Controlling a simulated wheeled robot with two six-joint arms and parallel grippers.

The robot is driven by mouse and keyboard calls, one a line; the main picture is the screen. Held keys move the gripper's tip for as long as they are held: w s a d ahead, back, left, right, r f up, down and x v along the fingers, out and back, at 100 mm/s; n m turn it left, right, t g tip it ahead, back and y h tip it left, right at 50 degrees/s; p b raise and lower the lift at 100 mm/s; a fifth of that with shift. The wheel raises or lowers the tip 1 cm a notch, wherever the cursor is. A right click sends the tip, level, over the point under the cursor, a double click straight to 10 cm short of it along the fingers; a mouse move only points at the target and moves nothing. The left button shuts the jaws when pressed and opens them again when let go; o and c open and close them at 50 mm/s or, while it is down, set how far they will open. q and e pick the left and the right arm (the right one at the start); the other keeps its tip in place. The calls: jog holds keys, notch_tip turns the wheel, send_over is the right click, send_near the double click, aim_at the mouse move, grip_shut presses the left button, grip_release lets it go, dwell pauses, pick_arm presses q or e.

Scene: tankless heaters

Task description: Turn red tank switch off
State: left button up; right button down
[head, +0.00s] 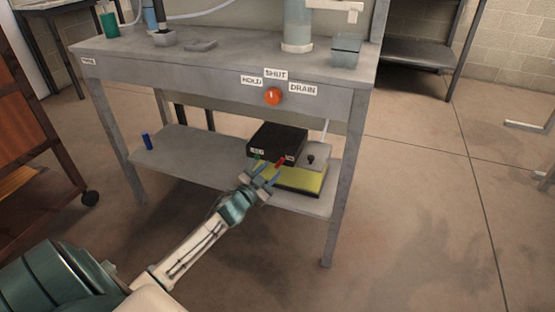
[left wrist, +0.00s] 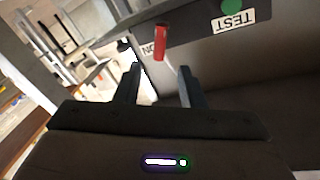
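The red switch (head: 281,161) is a small lever on the front of a black box (head: 277,139) on the table's lower shelf. It also shows in the left wrist view (left wrist: 160,42), beside a partly hidden label that seems to read ON. My left gripper (head: 266,173) is in front of the box, close to the switch. In the left wrist view its two fingers (left wrist: 159,80) are apart, with the red lever beyond the gap between them. Nothing is between the fingertips. My right gripper is in neither view.
A green button (left wrist: 232,6) and a TEST label (left wrist: 235,21) sit beside the switch. A yellow-topped item (head: 296,178) lies near the box. Above, the tabletop front carries an orange knob (head: 272,96) with HOLD, SHUT and DRAIN labels. A blue cylinder (head: 147,141) stands at the shelf's left end.

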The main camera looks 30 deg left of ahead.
aim_at(280, 162)
pick_arm(q)
jog(key=shift+w+f+b, duration=0.15)
jog(key=shift+w+b, duration=0.2)
jog(key=shift+w, duration=0.75)
jog(key=shift+w+f+b, duration=0.15)
jog(key=shift+w+b, duration=0.65)
jog(key=shift+b, duration=0.05)
jog(key=shift+w+b, duration=0.3)
jog(key=shift+w, duration=0.3)
grip_shut()
